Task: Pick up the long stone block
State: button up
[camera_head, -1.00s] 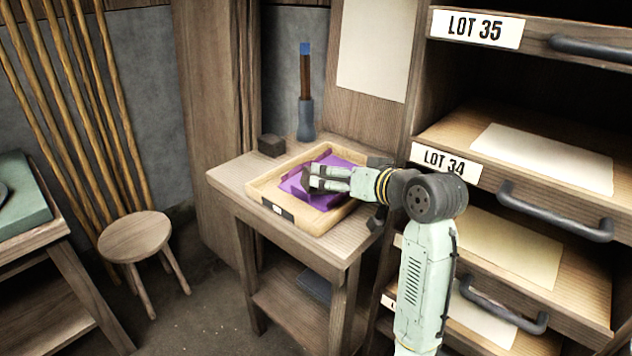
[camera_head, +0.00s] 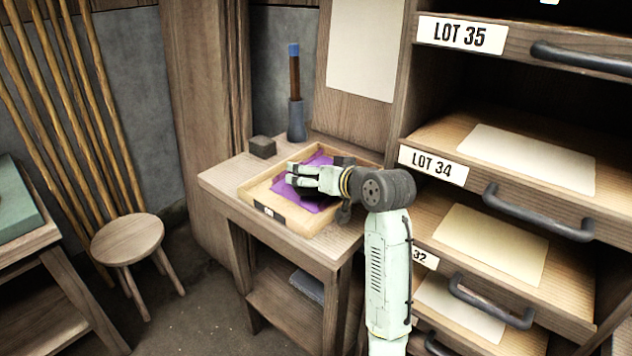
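A small dark block (camera_head: 262,147) sits on the wooden table's back left corner, outside the tray; I cannot tell if it is the long stone block. My gripper (camera_head: 292,176) is over the shallow wooden tray (camera_head: 257,190), its fingers pointing left, low above or against a purple cloth-like piece (camera_head: 318,160). The purple piece lies in the tray and is partly hidden by my gripper. The fingers are small and seen from the side, so their gap and anything between them cannot be made out. No other stone block can be made out.
The wooden table (camera_head: 218,180) carries the tray and a dark holder (camera_head: 297,120) with a blue-tipped stick. Open drawers (camera_head: 540,210) with paper sheets stand close on the right. A stool (camera_head: 128,238) and leaning poles (camera_head: 85,120) are on the left.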

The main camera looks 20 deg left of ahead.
jog(key=c, duration=1.5)
jog(key=shift+r, duration=0.1)
jog(key=shift+r, duration=0.15)
